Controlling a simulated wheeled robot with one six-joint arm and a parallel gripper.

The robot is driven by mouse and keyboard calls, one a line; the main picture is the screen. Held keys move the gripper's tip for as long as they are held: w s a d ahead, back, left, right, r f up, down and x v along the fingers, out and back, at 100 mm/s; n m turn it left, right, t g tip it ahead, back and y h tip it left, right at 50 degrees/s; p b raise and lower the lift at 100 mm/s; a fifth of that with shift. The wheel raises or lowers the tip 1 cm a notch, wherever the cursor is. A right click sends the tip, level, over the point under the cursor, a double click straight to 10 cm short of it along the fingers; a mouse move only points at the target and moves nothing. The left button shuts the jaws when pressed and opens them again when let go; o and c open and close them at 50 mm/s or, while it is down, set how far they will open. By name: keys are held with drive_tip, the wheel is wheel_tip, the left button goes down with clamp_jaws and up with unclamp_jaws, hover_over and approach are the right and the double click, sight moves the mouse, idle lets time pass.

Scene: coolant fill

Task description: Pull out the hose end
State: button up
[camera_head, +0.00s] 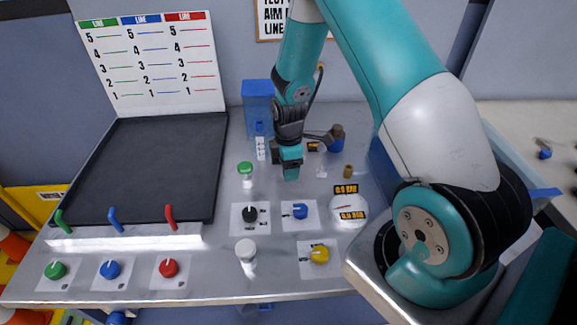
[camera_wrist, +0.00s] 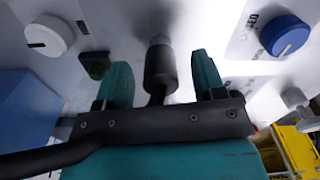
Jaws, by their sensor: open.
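The hose end shows in the wrist view as a dark grey cylinder (camera_wrist: 160,66) with a thin black stem running back under my gripper. Its far end meets the pale panel, where a lighter collar shows. My gripper (camera_wrist: 162,72) is open, with one teal finger on each side of the cylinder and a visible gap on both sides. In the head view, my gripper (camera_head: 291,174) points down at the panel behind the black and blue knobs. The hose end cannot be made out there, as my gripper covers that spot.
The panel carries a green button (camera_head: 245,168), a black knob (camera_head: 250,214), a blue knob (camera_head: 300,210), a yellow knob (camera_head: 320,254) and a gauge (camera_head: 347,208). A blue box (camera_head: 258,105) stands behind my gripper. A black tray (camera_head: 150,160) lies left.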

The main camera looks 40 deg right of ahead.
drive_tip(key=shift+f, duration=0.7)
drive_tip(key=c, duration=0.9)
drive_tip(key=o, duration=0.3)
drive_tip(key=shift+c, duration=1.2)
drive_tip(key=shift+r+p, duration=0.35)
drive_tip(key=shift+r, duration=0.05)
drive_tip(key=shift+r+p, duration=1.8)
drive_tip(key=shift+r, duration=0.6)
